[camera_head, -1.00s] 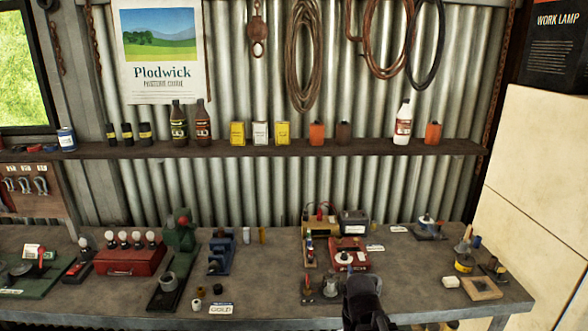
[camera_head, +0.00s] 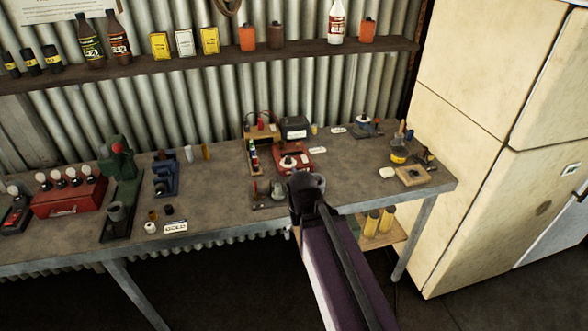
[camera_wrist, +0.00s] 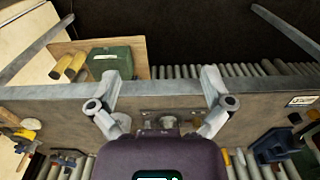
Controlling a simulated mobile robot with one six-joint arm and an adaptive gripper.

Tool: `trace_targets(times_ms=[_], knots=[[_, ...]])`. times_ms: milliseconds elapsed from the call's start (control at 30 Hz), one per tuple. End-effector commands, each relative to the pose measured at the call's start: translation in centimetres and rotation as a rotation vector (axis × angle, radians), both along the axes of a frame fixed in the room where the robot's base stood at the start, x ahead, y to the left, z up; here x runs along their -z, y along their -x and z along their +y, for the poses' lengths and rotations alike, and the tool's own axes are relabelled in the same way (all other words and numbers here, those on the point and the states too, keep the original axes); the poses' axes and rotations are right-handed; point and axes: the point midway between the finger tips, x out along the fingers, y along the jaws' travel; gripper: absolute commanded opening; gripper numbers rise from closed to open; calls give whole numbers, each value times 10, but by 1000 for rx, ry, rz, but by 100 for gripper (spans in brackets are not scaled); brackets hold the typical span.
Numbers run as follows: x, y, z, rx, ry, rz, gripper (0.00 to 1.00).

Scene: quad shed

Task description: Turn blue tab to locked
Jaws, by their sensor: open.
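I cannot make out for certain a blue tab or a locked mark. A blue bench device (camera_head: 166,181) stands on the bench left of centre; a blue block (camera_wrist: 275,146) shows at the right of the wrist view. A small device with a bluish part (camera_head: 367,127) sits at the back right of the bench. My gripper (camera_wrist: 161,84) is open, its two fingers spread and nothing between them. In the head view my arm reaches to the bench's front edge, with the wrist (camera_head: 306,184) in front of the red device (camera_head: 293,160); the fingers are hidden there.
The workbench (camera_head: 225,205) holds several small items, including a red box (camera_head: 68,197) and a green press (camera_head: 122,190). A tall cream cabinet (camera_head: 465,150) stands at the right. A lower shelf carries yellow cylinders (camera_head: 379,221) and a green box (camera_wrist: 110,61).

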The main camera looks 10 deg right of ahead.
Motion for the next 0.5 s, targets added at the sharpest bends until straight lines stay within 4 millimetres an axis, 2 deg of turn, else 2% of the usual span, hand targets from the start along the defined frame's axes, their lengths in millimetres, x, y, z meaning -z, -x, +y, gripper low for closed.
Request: trace_targets(times_ms=[133,267,367,500], knots=[[-2,-3,0,11,0,0,83],[-9,-17,-2,61,0,0,83],[-18,-36,-4,139,0,0,83],[-36,-74,-9,304,0,0,83]])
